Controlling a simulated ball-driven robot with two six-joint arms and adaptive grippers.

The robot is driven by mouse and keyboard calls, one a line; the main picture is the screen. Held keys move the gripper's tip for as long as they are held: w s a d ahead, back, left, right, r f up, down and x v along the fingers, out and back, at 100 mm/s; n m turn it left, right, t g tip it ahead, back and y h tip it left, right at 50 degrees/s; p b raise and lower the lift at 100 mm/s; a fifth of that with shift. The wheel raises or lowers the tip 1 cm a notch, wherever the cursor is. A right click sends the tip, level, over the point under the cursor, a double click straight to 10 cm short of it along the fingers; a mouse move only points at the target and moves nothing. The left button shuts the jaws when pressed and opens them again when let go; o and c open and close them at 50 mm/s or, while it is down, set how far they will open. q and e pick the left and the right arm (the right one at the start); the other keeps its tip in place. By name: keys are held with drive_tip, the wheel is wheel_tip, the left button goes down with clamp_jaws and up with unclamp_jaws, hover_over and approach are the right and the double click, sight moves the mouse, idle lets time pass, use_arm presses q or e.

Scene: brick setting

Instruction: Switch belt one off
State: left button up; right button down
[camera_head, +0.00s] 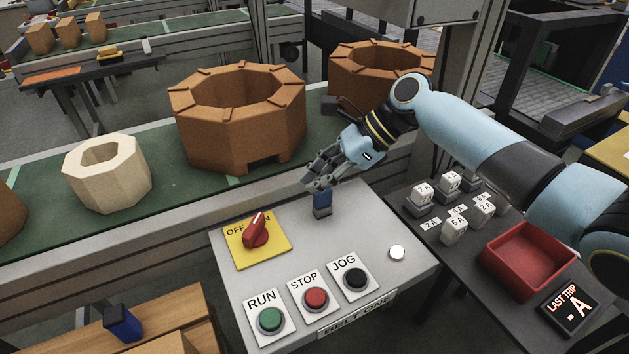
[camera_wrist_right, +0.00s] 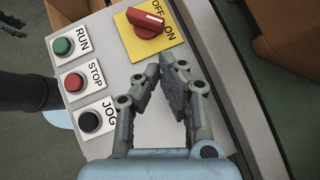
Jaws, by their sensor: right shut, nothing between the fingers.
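The belt one panel (camera_head: 350,228) is a light grey sloped box with "BELT ONE" on its front edge. A red rotary switch (camera_head: 256,232) sits on a yellow OFF/ON plate (camera_head: 276,254) at its upper left. In the head view its white-marked handle leans up and right, toward the ON side; the exact setting is hard to tell. The switch also shows in the wrist view (camera_wrist_right: 144,25). My right gripper (camera_head: 312,180) is shut and empty over the panel's far edge, right of the switch and apart from it.
Green RUN (camera_head: 270,319), red STOP (camera_head: 316,297) and black JOG (camera_head: 355,278) buttons line the panel's front. Behind runs the belt with an orange ring (camera_head: 205,130). A red tray (camera_head: 520,235) stands right.

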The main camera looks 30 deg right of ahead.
drive_tip(key=w+r+n+t+y+b, duration=0.1)
drive_tip(key=w+r+n+t, duration=0.35)
drive_tip(key=r+n, duration=0.2)
drive_tip(key=s+f+n+b, duration=0.2)
drive_tip(key=s+f+b, duration=0.2)
drive_tip(key=s+d+f+n+t+b, duration=0.1)
drive_tip(key=s+f+n+b, duration=0.1)
drive_tip(key=s+f+b, duration=0.2)
drive_tip(key=s+f+n+t+b, duration=0.1)
drive_tip(key=s+f+n+b, duration=0.2)
drive_tip(key=s+f+b, duration=0.1)
drive_tip(key=shift+d+f+t+y+b, duration=0.2)
drive_tip(key=shift+d+t+y+b, duration=0.1)
drive_tip(key=shift+b, duration=0.35)
drive_tip(key=shift+s+f, duration=0.25)
drive_tip(key=shift+s, duration=0.05)
drive_tip(key=shift+a, duration=0.1)
